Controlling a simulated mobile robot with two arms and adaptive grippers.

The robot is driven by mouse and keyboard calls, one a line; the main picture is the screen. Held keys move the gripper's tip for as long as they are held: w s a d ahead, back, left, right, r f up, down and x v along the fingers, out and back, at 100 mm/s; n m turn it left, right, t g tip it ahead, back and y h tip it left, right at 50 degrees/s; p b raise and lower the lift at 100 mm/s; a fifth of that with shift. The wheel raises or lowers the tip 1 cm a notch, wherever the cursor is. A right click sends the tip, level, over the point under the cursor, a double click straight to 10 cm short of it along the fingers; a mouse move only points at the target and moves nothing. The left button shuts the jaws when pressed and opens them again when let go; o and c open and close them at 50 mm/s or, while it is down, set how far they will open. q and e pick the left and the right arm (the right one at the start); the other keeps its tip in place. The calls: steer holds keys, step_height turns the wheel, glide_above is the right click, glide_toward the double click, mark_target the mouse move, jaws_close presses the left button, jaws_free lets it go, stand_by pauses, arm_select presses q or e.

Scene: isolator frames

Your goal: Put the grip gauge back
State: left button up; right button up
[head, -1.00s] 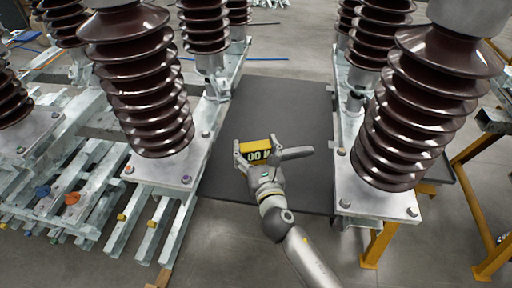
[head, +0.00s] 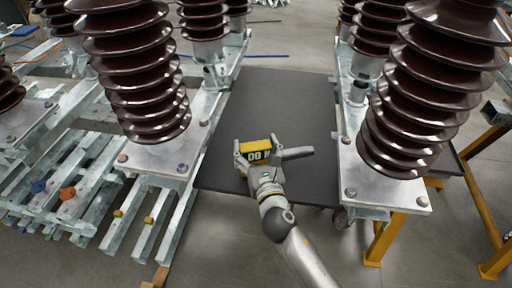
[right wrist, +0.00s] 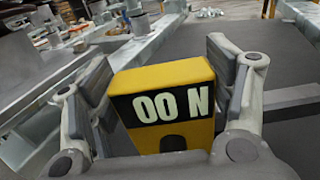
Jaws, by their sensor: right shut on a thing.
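The grip gauge is a yellow block with a black face reading "00 N" in pale characters. It shows in the head view (head: 256,148) and large in the right wrist view (right wrist: 172,98). My right gripper (head: 266,155) is shut on the gauge, with one finger on each side of it. In the right wrist view the fingers (right wrist: 165,90) stand left and right of the yellow body. The gauge is over the dark grey board (head: 280,105); I cannot tell whether it touches it. My left gripper is not in view.
Brown ribbed insulators stand on metal frames to the left (head: 145,85) and right (head: 415,100) of the board. A yellow stand (head: 380,240) is at the lower right. Metal bars (head: 120,225) lie at the lower left. The board's far part is bare.

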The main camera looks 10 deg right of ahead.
steer(key=shift+f+b, duration=0.45)
steer(key=shift+f, duration=0.1)
steer(key=o, duration=1.9)
steer(key=shift+c, duration=0.2)
steer(key=shift+o, duration=0.6)
steer(key=shift+f, duration=0.1)
steer(key=shift+s+d, duration=0.25)
steer(key=shift+s, duration=1.75)
steer(key=shift+s+d, duration=0.2)
steer(key=shift+s, duration=1.8)
